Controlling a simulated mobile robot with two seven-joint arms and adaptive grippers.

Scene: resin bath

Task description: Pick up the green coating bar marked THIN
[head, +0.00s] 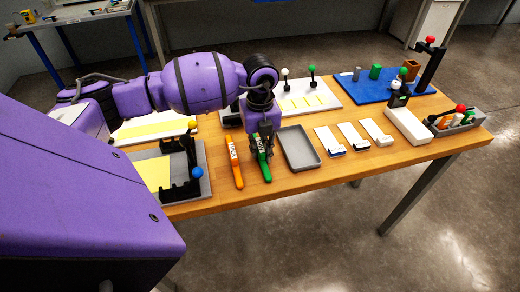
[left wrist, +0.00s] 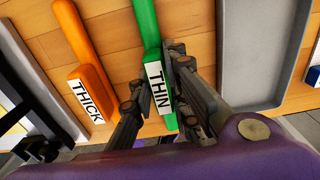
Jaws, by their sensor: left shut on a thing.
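The green coating bar (head: 265,172) marked THIN lies on the wooden table in the head view, just right of the orange bar (head: 236,172) marked THICK. In the left wrist view the green bar (left wrist: 147,25) runs between my fingers, its white THIN label facing up. My left gripper (head: 262,152) comes down from above and is shut on the green bar, near its labelled part. In the left wrist view the left gripper (left wrist: 160,88) has one finger on each side of the bar. I cannot tell any gap under the bar. My right gripper is not in view.
The orange bar (left wrist: 86,80) lies close by on the left. A grey tray (head: 299,149) sits just right of the green bar. Several white pieces (head: 329,141) lie further right.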

